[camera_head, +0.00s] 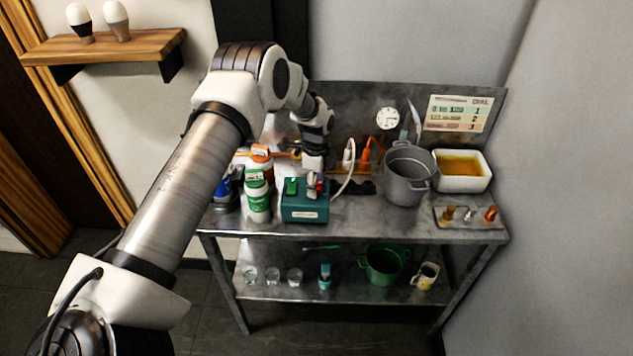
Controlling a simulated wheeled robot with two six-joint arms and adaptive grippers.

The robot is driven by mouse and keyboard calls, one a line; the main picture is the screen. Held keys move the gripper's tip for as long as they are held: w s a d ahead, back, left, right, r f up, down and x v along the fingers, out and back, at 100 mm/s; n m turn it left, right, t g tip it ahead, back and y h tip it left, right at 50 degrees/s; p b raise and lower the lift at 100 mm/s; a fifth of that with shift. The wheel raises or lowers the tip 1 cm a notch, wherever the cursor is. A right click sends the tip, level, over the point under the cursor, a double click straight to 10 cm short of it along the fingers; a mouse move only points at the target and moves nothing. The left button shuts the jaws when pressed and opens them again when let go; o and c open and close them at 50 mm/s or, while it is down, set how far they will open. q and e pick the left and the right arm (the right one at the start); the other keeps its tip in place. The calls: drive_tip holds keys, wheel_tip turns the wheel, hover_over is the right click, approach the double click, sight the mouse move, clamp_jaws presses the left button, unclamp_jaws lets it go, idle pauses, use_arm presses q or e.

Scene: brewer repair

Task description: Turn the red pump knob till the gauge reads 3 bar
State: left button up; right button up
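A teal pump box (304,214) stands on the metal bench, with a green part on the left of its top. A small red part, which looks like the red knob (320,184), shows on the right of its top. My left gripper (313,184) points down over the box, with its fingertips at or just beside the red part. I cannot tell whether they touch it or how far apart they are. A round white gauge (387,118) hangs on the back panel; its needle is too small to read. My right gripper is out of view.
A white bottle with green label (257,199) stands close left of the box. A grey pot (407,178) and a white tray of yellow liquid (461,168) stand to the right. A pale hose (348,170) rises behind the box. The bench front (370,222) is clear.

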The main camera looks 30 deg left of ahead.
use_arm(q)
drive_tip(key=c, duration=0.8)
